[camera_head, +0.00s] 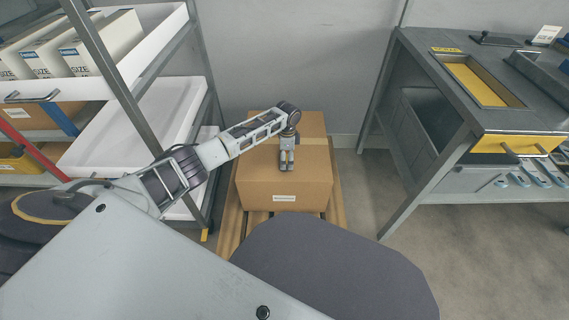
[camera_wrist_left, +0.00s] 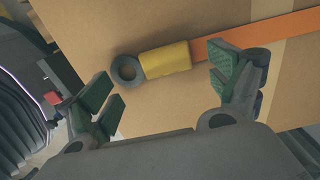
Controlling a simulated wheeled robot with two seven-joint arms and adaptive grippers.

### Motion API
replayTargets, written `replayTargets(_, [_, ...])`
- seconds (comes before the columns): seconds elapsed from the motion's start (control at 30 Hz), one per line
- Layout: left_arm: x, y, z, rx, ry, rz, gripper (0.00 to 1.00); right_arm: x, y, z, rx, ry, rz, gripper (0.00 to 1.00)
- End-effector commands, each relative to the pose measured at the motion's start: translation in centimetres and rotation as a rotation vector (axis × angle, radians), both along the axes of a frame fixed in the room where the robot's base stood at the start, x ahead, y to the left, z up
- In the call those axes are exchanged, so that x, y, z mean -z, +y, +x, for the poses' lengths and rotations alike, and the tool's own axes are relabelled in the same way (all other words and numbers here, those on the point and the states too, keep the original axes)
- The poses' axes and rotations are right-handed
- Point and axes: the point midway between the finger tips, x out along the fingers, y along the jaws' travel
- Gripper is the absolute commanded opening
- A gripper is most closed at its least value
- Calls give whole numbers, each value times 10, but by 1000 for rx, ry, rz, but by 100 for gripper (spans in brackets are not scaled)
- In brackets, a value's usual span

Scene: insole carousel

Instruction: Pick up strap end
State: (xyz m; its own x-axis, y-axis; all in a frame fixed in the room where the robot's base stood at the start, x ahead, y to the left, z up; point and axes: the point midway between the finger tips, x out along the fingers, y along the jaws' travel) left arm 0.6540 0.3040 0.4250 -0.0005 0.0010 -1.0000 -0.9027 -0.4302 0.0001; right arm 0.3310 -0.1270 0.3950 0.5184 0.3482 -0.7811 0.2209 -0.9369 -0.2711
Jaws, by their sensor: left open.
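The strap end shows in the left wrist view as a yellow sleeve (camera_wrist_left: 166,60) with a dark grey ring (camera_wrist_left: 114,70) at its left tip. An orange strap (camera_wrist_left: 282,37) runs from the sleeve to the right across a cardboard box (camera_wrist_left: 200,18). My left gripper (camera_wrist_left: 166,92) is open, with one green-padded finger on each side of the picture and the sleeve between and beyond them. It holds nothing. In the head view my left gripper (camera_head: 287,166) points down over the box (camera_head: 262,190); I cannot make out the strap there. My right gripper is not in view.
The box rests on a wooden pallet (camera_head: 229,222). A shelf rack (camera_head: 108,62) with white trays and boxes stands at the left. A grey workbench (camera_head: 420,62) with a yellow-edged recess stands at the right. Free floor (camera_head: 350,205) lies between the pallet and the workbench.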

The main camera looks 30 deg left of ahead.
Motion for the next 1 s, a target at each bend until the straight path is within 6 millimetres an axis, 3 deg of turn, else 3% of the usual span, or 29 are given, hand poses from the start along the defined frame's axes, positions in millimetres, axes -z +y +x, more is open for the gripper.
replayTargets(0.6, [5, 0, 0, 0, 0, -1, 91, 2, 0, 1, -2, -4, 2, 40])
replayTargets(1.0, [5, 0, 0, 0, 0, 0, 41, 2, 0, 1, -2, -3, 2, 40])
